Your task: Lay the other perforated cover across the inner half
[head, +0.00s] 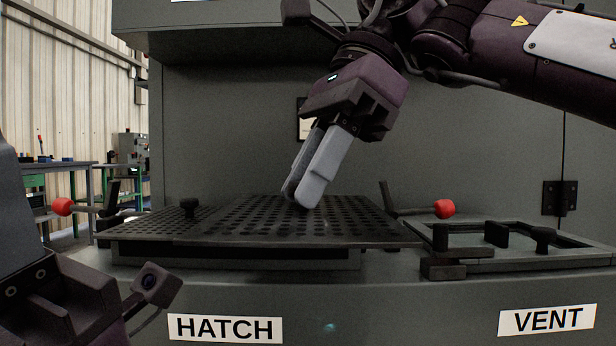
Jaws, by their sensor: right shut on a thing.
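A dark perforated cover (270,228) lies over the right part of the HATCH frame (240,257). It looks slightly tilted, and its right corner reaches past the frame. My right gripper (303,198) points down at the middle of this cover and is shut on it; the fingers hide the part they grip.
Red-knobbed levers stand left (63,206) and right (444,208) of the HATCH frame. The VENT frame (510,262) with black clamps lies to the right. A grey cabinet wall (450,140) rises behind. Benches (50,165) stand far left.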

